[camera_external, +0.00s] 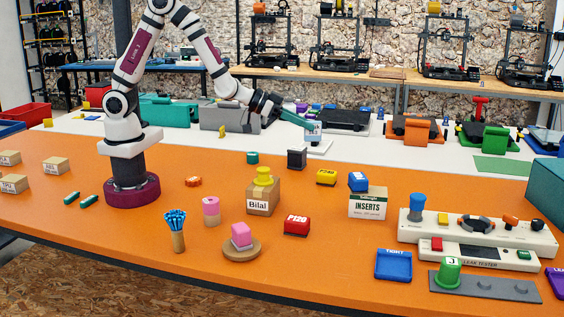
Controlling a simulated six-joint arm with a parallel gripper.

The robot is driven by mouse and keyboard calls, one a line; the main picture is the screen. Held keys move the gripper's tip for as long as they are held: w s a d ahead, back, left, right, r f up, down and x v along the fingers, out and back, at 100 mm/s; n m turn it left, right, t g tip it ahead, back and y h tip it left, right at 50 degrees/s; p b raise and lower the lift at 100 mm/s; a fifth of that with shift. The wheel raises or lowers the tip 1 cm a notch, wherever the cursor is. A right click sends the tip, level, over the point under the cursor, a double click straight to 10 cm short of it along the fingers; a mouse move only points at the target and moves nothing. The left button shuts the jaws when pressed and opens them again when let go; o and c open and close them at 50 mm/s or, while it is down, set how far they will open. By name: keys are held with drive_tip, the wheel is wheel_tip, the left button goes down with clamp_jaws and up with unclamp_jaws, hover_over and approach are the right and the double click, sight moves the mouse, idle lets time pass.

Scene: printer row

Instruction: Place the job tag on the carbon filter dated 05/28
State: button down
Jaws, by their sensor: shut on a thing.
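My gripper (304,122) is at the end of the outstretched arm, above the far side of the orange table. Its teal fingers are shut on a small blue and pale piece with dark lettering (313,131); this may be the job tag, but the lettering is too small to read. A white flat object shows just below and behind it, and I cannot tell whether they touch. A dark grey block (297,158) stands on the orange table below the gripper and could be a carbon filter. I can read no 05/28 date anywhere.
A box marked Bilal with a yellow piece on top (263,193), a red P120 block (296,225), a yellow block (326,177) and an INSERTS box (368,204) stand nearby. A leak tester (478,254) and blue tray (393,265) are at right. Orange table (345,275) is bare at the front.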

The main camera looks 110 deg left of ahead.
drive_tip(key=s+a+r+n+g+y, duration=0.1)
drive_tip(key=s+a+n+g+y, duration=0.2)
drive_tip(key=s+a+n+y, duration=0.3)
hover_over(291, 149)
drive_tip(key=shift+h, duration=0.4)
drive_tip(key=f, duration=0.6)
drive_tip(key=shift+d+f, duration=0.25)
drive_tip(key=shift+f, duration=0.15)
wheel_tip(291, 149, down, 3)
drive_tip(key=shift+a+f, duration=0.1)
drive_tip(key=shift+f, duration=0.4)
drive_tip(key=shift+f, duration=0.15)
drive_tip(key=c, duration=0.8)
unclamp_jaws()
